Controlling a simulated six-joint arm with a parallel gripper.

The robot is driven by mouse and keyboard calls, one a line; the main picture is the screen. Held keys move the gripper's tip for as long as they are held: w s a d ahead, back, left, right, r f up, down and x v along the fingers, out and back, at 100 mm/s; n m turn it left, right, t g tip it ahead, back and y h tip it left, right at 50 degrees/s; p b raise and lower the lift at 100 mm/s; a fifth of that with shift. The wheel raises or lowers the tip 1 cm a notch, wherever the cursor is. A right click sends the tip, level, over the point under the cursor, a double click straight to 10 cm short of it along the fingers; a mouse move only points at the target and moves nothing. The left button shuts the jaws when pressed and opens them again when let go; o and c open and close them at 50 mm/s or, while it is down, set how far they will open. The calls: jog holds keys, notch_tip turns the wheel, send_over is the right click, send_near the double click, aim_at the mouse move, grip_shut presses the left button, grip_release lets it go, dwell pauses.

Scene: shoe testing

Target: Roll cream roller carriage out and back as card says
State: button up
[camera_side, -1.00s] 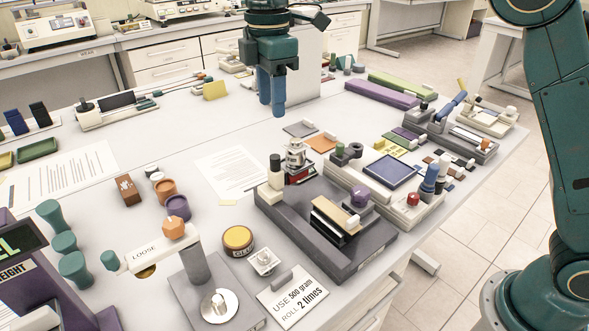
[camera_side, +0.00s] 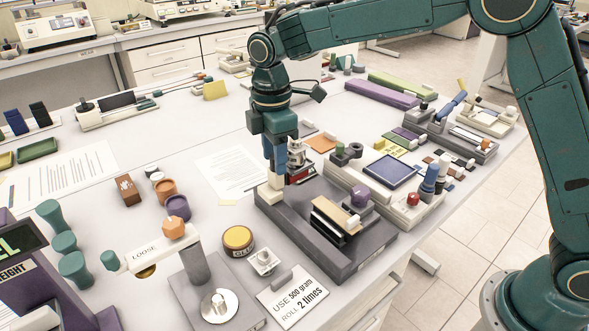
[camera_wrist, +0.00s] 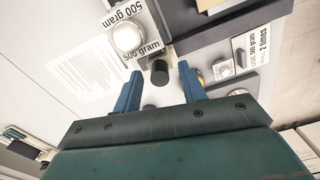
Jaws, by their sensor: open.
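The cream roller carriage (camera_side: 269,192) is at the far left end of the grey track base (camera_side: 330,262). Its dark upright knob (camera_wrist: 159,72) shows in the wrist view between my fingers; in the side view my fingers mostly hide it. My gripper (camera_side: 275,166) is over the carriage with its fingers pointing down. In the wrist view my gripper (camera_wrist: 160,69) is open, one finger on each side of the knob, with gaps visible. The card (camera_side: 293,298) reads "USE 500 gram ROLL 2 times"; it also shows in the wrist view (camera_wrist: 250,46).
Silver weights (camera_side: 297,153) stand close to the right of my gripper. A cream-topped dark block (camera_side: 336,216) lies on the track base.

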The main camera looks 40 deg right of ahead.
jog(key=shift+f, duration=0.75)
grip_shut()
jog(key=shift+s, duration=0.15)
jog(key=s, duration=1.5)
jog(key=shift+s+r, duration=0.1)
grip_release()
